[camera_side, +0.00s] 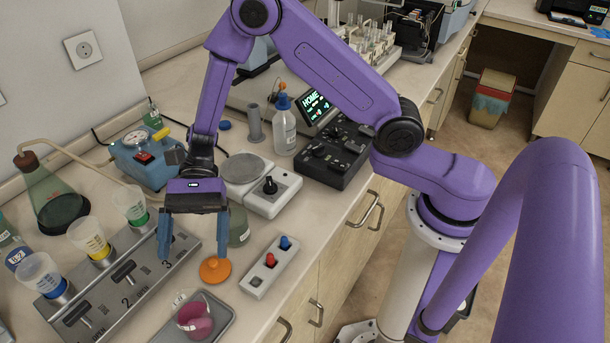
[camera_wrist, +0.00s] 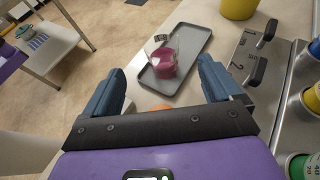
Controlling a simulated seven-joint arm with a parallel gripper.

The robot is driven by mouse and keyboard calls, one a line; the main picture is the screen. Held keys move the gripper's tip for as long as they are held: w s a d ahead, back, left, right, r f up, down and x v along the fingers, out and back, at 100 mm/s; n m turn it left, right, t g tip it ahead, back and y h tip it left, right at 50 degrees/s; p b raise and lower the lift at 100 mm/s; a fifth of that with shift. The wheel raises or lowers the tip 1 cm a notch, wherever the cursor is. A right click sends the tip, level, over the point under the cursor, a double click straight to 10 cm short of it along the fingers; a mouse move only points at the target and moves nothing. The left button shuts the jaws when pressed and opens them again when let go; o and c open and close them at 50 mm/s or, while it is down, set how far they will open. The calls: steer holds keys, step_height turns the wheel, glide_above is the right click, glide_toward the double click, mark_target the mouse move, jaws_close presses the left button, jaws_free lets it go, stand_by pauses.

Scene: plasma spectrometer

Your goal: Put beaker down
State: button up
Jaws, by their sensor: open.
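A small glass beaker (camera_side: 197,318) with pink liquid stands on a grey tray (camera_side: 226,311) at the front edge of the side view. In the wrist view the beaker (camera_wrist: 163,64) stands upright on the near part of the tray (camera_wrist: 193,42). My gripper (camera_side: 193,250) is open and empty, pointing down above the bench, behind the beaker in the side view. In the wrist view, the beaker shows beyond and between the blue fingertips (camera_wrist: 162,78), apart from them.
An orange round piece (camera_side: 214,270) lies near the right finger. A switch box (camera_side: 270,266) with red and blue knobs is to its right. A valve panel (camera_side: 125,280) with coloured cups stands left. A hotplate (camera_side: 262,188) and blue pump (camera_side: 145,155) are behind.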

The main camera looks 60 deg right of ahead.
steer(key=s+d+r+n+t+h, duration=0.2)
steer(key=s+d+n+h, duration=0.1)
steer(key=s+d+n, duration=0.3)
steer(key=s+d+r+n+t+h, duration=0.3)
steer(key=s+d+n, duration=0.3)
steer(key=d+n, duration=0.3)
steer(key=s+d+r+n+t+h, duration=0.2)
steer(key=s+d+n+t+h, duration=0.1)
steer(key=s+d+n, duration=0.3)
steer(key=d+n+h, duration=0.1)
steer(key=d+n, duration=0.1)
steer(key=d, duration=0.2)
steer(key=shift+d+r, duration=0.2)
steer(key=shift+r, duration=0.1)
stand_by(1.1)
